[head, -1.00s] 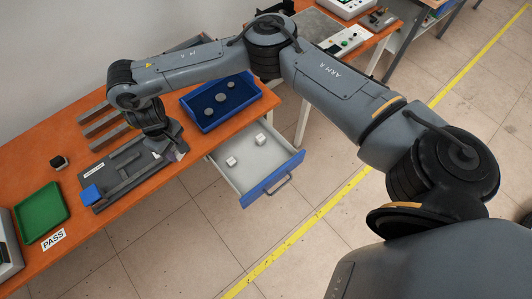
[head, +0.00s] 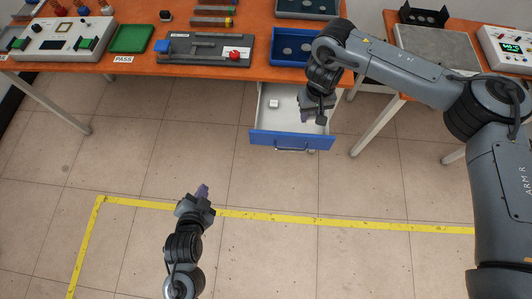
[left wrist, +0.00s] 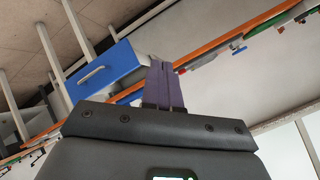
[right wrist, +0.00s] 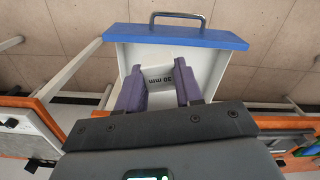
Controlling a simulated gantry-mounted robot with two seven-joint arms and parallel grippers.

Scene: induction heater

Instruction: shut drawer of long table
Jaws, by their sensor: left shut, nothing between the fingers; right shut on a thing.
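The long table (head: 130,66) has an orange top, and its drawer (head: 291,138) with a blue front stands pulled out below the front edge. The drawer also shows in the right wrist view (right wrist: 180,37) and the left wrist view (left wrist: 103,70). A white block (head: 273,104) lies inside it. My right gripper (head: 315,117) is over the open drawer, shut on a white block marked "30 min" (right wrist: 160,78); whether that block touches the drawer floor I cannot tell. My left gripper (head: 203,190) is shut and empty, over the floor in front of the drawer and to its left.
A blue tray (head: 284,61), a grey fixture (head: 205,48) with a red knob and a green tray (head: 131,39) sit on the tabletop. A second table (head: 432,52) stands at right. The floor before the drawer is open, with yellow tape (head: 300,220).

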